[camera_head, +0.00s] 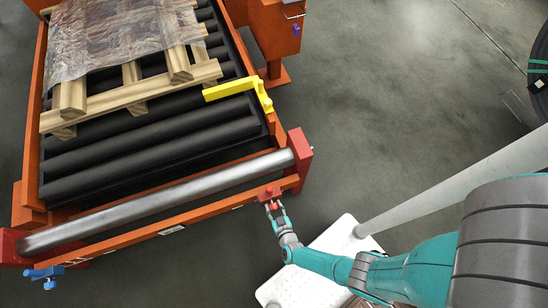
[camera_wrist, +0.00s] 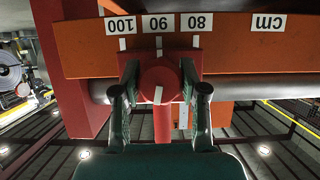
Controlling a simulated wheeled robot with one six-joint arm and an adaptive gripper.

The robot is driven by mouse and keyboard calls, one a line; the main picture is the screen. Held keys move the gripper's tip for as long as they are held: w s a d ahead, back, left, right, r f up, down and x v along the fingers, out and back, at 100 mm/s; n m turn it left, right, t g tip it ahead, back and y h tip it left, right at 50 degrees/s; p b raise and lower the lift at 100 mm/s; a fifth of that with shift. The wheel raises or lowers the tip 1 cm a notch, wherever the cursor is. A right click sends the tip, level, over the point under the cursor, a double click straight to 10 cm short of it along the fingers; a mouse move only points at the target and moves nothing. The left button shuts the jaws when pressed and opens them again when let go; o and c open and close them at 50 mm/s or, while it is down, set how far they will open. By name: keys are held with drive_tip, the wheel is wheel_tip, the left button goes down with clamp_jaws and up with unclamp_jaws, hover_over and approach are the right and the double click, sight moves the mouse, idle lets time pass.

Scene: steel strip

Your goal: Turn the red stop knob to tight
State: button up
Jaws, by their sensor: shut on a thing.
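The red stop knob (camera_wrist: 160,76) sits in the middle of the wrist view, round, with a short white line on its lower face. It is on a red stop block (camera_wrist: 178,55) on the orange rail, below the "90" label. My gripper (camera_wrist: 160,88) has one finger on each side of the knob and is shut on it. A red stem or bar (camera_wrist: 162,125) shows below the knob. In the head view the red stop (camera_head: 269,192) is at the orange frame's right end, with my gripper (camera_head: 273,207) at it. The knob is mostly hidden there.
The orange rail (camera_wrist: 90,50) carries labels 100, 90, 80 and cm with white ticks. A steel roller (camera_head: 160,200) runs between red end blocks. A wooden pallet (camera_head: 130,115) lies on black rollers, near a yellow bracket (camera_head: 235,88). Grey floor (camera_head: 400,110) is open to the right.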

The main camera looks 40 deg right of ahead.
drive_tip(key=m+t+y, duration=0.1)
drive_tip(key=m+y, duration=0.1)
drive_tip(key=m, duration=0.1)
drive_tip(key=shift+d, duration=0.1)
drive_tip(key=m+t+y, duration=0.1)
drive_tip(key=m+y, duration=0.1)
drive_tip(key=m, duration=0.1)
drive_tip(key=shift+m, duration=0.6)
idle(0.4)
drive_tip(key=o, duration=1.1)
drive_tip(key=shift+o, duration=0.2)
